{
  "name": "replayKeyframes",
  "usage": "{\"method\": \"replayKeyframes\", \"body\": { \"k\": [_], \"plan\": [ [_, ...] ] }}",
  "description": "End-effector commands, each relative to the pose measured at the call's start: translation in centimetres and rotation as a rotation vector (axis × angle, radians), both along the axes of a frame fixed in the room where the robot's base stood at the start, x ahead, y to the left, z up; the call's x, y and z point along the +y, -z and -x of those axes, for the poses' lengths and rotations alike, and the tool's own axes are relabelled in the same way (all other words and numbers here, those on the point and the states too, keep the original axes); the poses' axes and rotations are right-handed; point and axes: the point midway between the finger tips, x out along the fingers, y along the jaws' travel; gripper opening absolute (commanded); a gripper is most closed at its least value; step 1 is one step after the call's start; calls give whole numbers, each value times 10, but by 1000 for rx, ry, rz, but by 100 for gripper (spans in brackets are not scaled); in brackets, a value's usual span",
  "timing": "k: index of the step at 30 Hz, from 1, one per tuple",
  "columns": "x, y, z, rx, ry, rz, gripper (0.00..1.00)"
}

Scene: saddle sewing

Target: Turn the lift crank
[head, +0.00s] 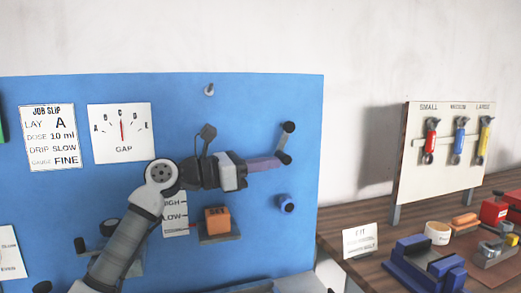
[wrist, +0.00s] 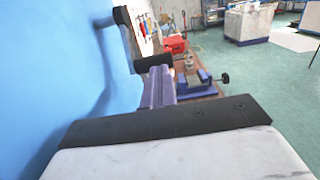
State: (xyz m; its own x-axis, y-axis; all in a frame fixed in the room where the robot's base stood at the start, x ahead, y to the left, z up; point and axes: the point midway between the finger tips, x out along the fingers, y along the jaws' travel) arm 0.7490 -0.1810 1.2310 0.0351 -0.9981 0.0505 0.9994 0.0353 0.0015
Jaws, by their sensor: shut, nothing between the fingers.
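In the wrist view the fingers (wrist: 159,88) reach up to the grip. I cannot tell whether they touch it.
A wooden bench (head: 400,205) with a tool board (head: 445,175) stands at right.

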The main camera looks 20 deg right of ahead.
Motion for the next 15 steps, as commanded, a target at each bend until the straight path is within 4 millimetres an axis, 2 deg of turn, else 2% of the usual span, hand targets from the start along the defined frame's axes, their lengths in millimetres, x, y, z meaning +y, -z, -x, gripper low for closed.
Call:
{"method": "replayKeyframes", "body": {
  "k": [7, 15],
  "plan": [
    [-12, 12, -5, -4, 3, 16, 0],
    [-34, 23, -6, -3, 3, 14, 0]
  ]
}}
